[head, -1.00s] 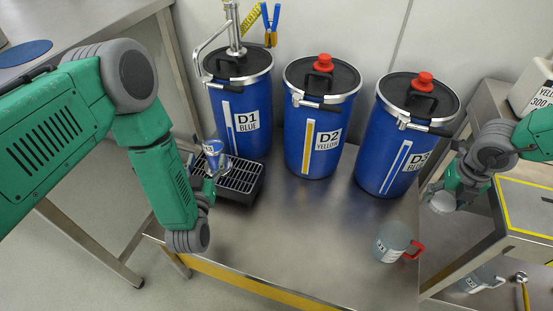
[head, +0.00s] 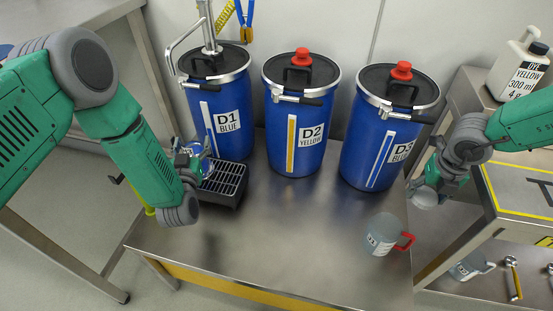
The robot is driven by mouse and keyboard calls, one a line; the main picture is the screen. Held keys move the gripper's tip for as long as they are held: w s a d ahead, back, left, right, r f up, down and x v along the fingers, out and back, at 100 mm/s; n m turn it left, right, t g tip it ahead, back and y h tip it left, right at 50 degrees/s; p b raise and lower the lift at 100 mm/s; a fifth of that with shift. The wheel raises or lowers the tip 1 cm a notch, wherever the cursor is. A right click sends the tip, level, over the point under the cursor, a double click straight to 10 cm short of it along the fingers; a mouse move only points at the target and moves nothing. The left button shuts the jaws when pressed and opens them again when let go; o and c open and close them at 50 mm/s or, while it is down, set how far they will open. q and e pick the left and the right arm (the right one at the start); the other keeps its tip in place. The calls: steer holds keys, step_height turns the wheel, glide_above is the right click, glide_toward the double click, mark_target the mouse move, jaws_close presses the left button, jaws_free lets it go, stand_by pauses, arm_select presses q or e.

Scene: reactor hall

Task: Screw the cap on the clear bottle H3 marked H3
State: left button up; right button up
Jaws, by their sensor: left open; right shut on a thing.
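A small vessel with blue in it (head: 198,149) is at the back left corner of the black grille tray (head: 226,182). I cannot read a mark H3 on it. My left gripper (head: 190,160) is open right at this vessel and partly covers it; I cannot tell if they touch. My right gripper (head: 428,187) is shut on a pale round thing (head: 424,198), held at the right beyond the steel table's edge. I cannot tell whether that thing is the cap.
Blue drums D1 (head: 222,122), D2 (head: 303,143) and D3 (head: 378,155) stand along the table's back. A jug with a red handle (head: 381,236) stands near the right edge. A labelled white container (head: 517,68) stands at the far right. The table's middle front (head: 290,235) is clear.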

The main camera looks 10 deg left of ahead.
arm_select(q)
steer(key=shift+c, duration=0.4)
jaws_close()
steer(key=shift+r, duration=0.15)
arm_select(e)
step_height(320, 180, up, 4)
steer(key=p, duration=0.3)
steer(key=shift+f+p, duration=0.15)
steer(key=shift+p, duration=0.2)
arm_select(q)
step_height(320, 180, up, 10)
arm_select(e)
steer(key=shift+s, duration=0.1)
